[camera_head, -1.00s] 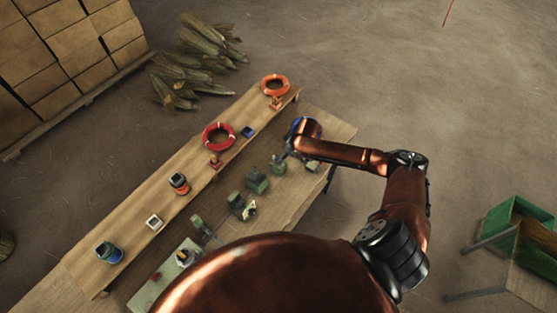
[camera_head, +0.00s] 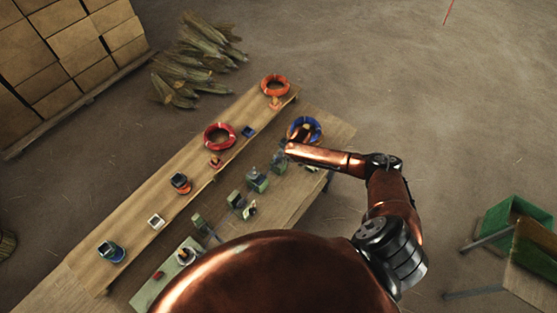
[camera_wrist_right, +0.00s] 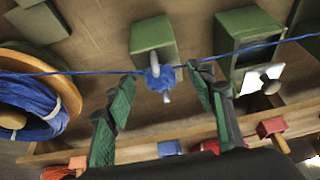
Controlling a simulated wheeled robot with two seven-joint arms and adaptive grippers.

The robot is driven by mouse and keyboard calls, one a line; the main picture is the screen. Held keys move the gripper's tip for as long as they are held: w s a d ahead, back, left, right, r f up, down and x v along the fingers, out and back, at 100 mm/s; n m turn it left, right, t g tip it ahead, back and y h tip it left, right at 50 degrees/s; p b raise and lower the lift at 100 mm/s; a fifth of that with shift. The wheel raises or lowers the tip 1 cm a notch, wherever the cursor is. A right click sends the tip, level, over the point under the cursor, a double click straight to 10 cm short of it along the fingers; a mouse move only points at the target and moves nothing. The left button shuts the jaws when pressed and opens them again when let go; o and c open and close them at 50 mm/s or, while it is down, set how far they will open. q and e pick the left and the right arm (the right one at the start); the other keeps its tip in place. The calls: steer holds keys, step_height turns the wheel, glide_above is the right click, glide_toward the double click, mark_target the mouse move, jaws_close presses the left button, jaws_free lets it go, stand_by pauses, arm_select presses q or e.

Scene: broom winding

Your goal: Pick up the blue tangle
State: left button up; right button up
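The blue tangle (camera_wrist_right: 158,78) is a small knot of blue line at a pale peg in front of a green block (camera_wrist_right: 153,37) in the right wrist view. Blue line runs from it left to a wooden spool wound with blue (camera_wrist_right: 30,105) and right past another green block. My right gripper (camera_wrist_right: 162,75) is open, its two green fingers on either side of the tangle in the picture. I cannot tell whether they touch it. In the head view my right arm reaches over the bench beside the blue spool (camera_head: 316,127); the tangle is not discernible there. My left gripper is not in view.
A raised plank (camera_head: 145,195) along the bench carries red and orange rings and small items. Several green blocks stand on the bench, one (camera_head: 257,180) near my right wrist. A green bin (camera_head: 497,215) stands at the right. Open floor lies beyond the bench.

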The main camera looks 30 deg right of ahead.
steer(key=c, duration=0.8)
steer(key=shift+r, duration=0.15)
